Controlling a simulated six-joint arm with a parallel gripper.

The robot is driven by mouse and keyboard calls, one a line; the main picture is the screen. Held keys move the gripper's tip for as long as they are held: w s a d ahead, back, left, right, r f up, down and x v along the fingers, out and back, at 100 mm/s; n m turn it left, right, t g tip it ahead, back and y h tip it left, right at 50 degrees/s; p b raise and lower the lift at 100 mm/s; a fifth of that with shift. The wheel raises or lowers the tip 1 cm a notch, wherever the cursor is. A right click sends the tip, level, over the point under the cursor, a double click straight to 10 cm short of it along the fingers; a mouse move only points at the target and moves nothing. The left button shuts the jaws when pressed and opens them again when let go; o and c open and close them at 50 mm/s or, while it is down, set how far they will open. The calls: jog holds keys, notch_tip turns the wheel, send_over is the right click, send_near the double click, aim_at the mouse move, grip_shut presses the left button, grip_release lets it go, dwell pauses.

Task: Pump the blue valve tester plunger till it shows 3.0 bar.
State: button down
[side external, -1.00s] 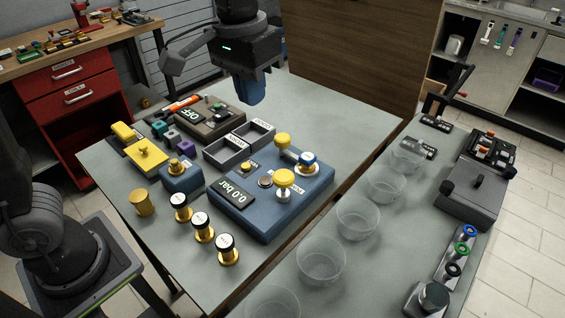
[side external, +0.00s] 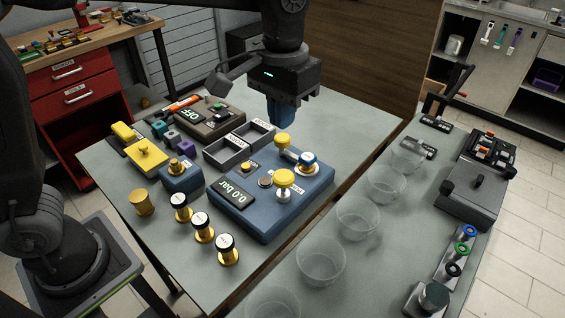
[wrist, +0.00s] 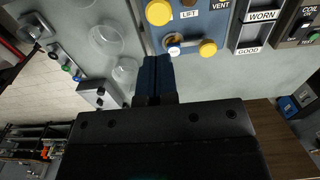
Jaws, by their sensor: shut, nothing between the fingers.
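The blue valve tester (side external: 255,222) sits on the grey table, and its display (side external: 232,197) reads 0.0 bar. I cannot tell for sure which one is the plunger.
Two grey trays (side external: 228,158), marked WORN and GOOD in the wrist view, lie left of the tester. Several brass-and-black valves (side external: 203,230) stand in front. Clear cups (side external: 322,262) line the right-hand table.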

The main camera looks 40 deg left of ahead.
aim_at(282, 175)
notch_tip(282, 175, down, 11)
jog(key=shift+f, duration=0.1)
dwell(0.5)
jog(key=shift+f, duration=1.45)
notch_tip(282, 175, up, 14)
jog(key=shift+r, duration=0.25)
dwell(0.9)
notch_tip(282, 175, up, 2)
jog(key=shift+w+r, duration=0.1)
jog(key=shift+r, duration=0.15)
